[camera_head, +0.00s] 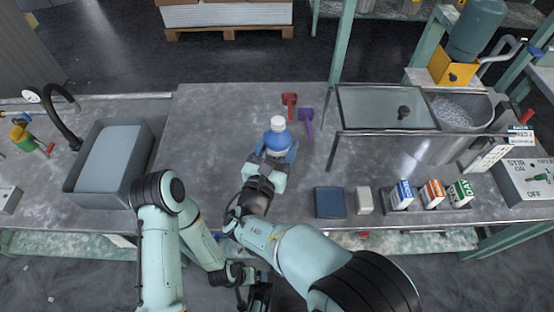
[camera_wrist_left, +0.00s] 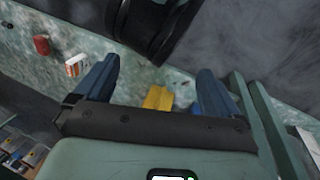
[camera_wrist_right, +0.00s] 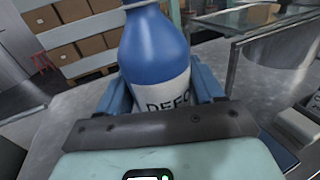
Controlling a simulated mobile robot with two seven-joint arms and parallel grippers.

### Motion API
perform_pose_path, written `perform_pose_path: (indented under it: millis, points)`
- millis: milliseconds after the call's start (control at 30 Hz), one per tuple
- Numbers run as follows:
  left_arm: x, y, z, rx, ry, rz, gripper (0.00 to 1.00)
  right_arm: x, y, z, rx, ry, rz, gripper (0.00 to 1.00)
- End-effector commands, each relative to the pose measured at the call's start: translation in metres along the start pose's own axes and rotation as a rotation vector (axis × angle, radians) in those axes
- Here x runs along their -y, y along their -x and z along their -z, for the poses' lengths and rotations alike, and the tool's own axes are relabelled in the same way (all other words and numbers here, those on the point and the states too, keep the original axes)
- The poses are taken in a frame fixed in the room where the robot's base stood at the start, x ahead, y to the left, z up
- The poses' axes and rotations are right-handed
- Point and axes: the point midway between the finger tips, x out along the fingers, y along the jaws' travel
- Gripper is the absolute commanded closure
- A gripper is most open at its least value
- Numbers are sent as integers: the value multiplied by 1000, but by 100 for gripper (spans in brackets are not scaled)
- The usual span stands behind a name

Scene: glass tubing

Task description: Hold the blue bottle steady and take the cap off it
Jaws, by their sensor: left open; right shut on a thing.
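The blue bottle (camera_head: 277,139) stands upright on the metal worktop, with its white cap (camera_head: 278,123) on top. My right gripper (camera_head: 273,158) is shut on the bottle's body from the near side. In the right wrist view its blue fingers lie on both sides of the bottle (camera_wrist_right: 153,50), beside a white printed label; the cap is out of that frame. My left gripper (camera_wrist_left: 155,88) is open and empty, low in front of the worktop's near edge, away from the bottle. In the head view it is mostly dark and partly hidden by my arms.
Red (camera_head: 290,101) and purple (camera_head: 306,118) scoop-like items lie behind the bottle. A grey basin (camera_head: 78,178) is at left, a glass-topped tank (camera_head: 338,120) at right. A dark blue pad (camera_head: 330,203) and small cartons (camera_head: 402,193) line the front right. The worktop left of the bottle is clear.

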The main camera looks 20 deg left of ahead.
Motion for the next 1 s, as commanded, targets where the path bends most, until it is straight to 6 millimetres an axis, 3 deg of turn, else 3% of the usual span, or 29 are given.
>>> perform_pose_path:
  millis: [33, 200, 600, 633, 767, 800, 1000]
  points:
    - [-2, 5, -5, 14, -1, -1, 3, 0, 0, -14, 2, -3, 0, 74]
    - [-4, 11, -15, 44, -3, -2, 3, 0, 0, -34, 1, -2, 1, 74]
    - [-4, 12, -19, 55, -4, -2, 3, 0, 0, -40, 0, 0, 0, 74]
    - [-4, 12, -19, 55, -4, -2, 3, 0, 0, -40, 0, 0, 0, 40]
    - [-4, 12, -19, 54, -4, -2, 3, 0, 0, -40, 0, 0, 0, 82]
    - [-4, 12, -18, 54, -4, -2, 3, 0, 0, -40, 0, 1, 0, 88]
    - [-4, 12, -18, 54, -4, -2, 3, 0, 0, -40, 0, 1, 0, 88]
